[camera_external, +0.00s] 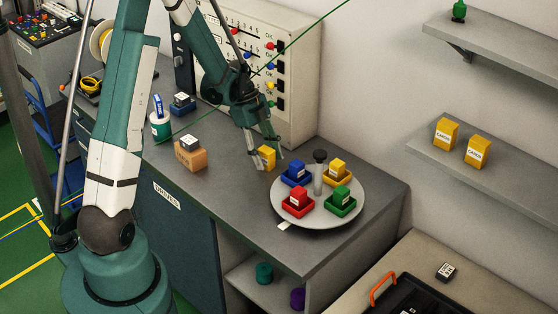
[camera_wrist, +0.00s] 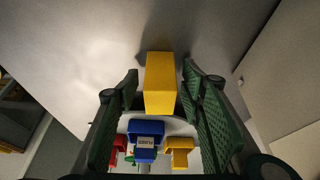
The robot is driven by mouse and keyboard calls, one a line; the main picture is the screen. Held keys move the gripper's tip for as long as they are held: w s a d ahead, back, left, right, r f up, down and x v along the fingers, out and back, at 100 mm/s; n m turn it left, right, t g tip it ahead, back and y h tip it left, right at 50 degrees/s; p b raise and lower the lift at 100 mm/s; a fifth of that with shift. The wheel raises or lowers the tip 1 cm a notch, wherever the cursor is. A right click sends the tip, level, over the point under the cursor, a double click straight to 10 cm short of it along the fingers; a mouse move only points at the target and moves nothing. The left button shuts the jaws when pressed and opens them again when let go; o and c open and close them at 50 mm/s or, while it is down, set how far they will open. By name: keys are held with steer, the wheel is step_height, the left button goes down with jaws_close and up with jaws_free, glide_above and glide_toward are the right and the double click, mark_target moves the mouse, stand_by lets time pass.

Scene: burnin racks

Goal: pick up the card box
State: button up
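A plain yellow box (camera_external: 266,157) stands on the grey bench top, with no label visible on the sides I see. My gripper (camera_external: 267,163) is pointed down at it, with the fingers on either side. In the wrist view the yellow box (camera_wrist: 160,84) sits between the two green fingers of my gripper (camera_wrist: 160,80), with a gap on each side. The gripper is open and holds nothing. Two similar yellow boxes labelled like "CARDS", one on the left (camera_external: 446,133) and one on the right (camera_external: 478,151), stand on the lower wall shelf.
A round turntable (camera_external: 318,219) with red, blue, yellow and green trays and a central post (camera_external: 319,172) stands close to the right. A cardboard box (camera_external: 190,155) with a small item on top is to the left. A panel (camera_external: 299,70) with coloured knobs rises behind.

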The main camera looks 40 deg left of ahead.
mark_target(269, 152)
stand_by(0.3)
steer(key=c, duration=1)
steer(key=shift+s+r, duration=0.1)
steer(key=shift+r, duration=0.1)
steer(key=shift+s+r, duration=0.1)
steer(key=shift+r, duration=0.1)
step_height(269, 152, up, 6)
steer(key=shift+r, duration=0.1)
steer(key=s+b, duration=0.1)
steer(key=s, duration=1.8)
steer(key=shift+s, duration=0.3)
